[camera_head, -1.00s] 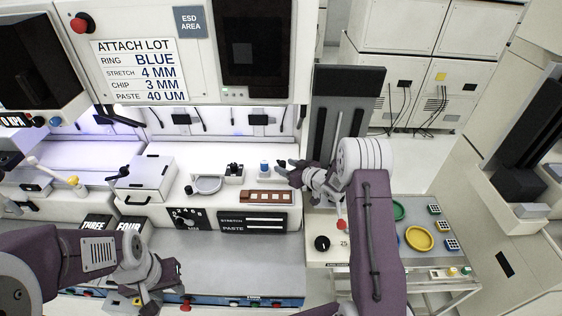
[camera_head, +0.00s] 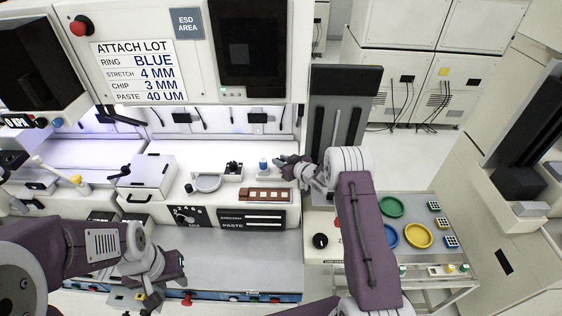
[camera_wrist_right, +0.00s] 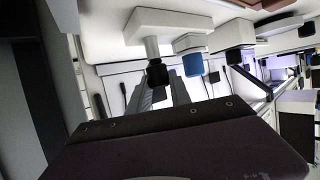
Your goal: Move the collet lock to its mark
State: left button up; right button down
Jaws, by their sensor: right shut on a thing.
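My right gripper (camera_head: 284,160) is at the right end of the bonder's work top, just right of the blue-capped part. In the right wrist view the gripper's grey fingers (camera_wrist_right: 166,94) are shut at a black knob (camera_wrist_right: 157,74) on a pale stem and block (camera_wrist_right: 160,20). I take this to be the collet lock; the head view hides it behind the gripper. Its mark cannot be made out. My left gripper (camera_head: 176,268) is low at the left, over the front of the bench, apart from the lock; its jaws are unclear.
A blue-capped part (camera_head: 264,164) stands close beside the right gripper and shows in the wrist view (camera_wrist_right: 192,64). A black-topped fixture (camera_head: 233,168), a round dish (camera_head: 207,183) and a brown strip (camera_head: 266,196) are near. A cart (camera_head: 385,233) with coloured rings stands at the right.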

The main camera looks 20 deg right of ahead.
jog(key=m+h+b, duration=0.1)
jog(key=h+b, duration=0.1)
jog(key=b, duration=0.1)
jog(key=m+h+b, duration=0.2)
jog(key=b, duration=0.1)
jog(key=shift+a+f+t, duration=0.1)
jog(key=shift+f+t, duration=0.1)
jog(key=shift+t, duration=0.2)
jog(key=shift+r+m+h+b, duration=0.2)
jog(key=shift+m+h+b, duration=0.15)
jog(key=shift+m+h, duration=0.25)
jog(key=c, duration=1.2)
grip_release()
jog(key=shift+c, duration=0.2)
jog(key=shift+o, duration=0.3)
jog(key=shift+w, duration=0.1)
jog(key=b+v, duration=0.2)
jog(key=v, duration=0.7)
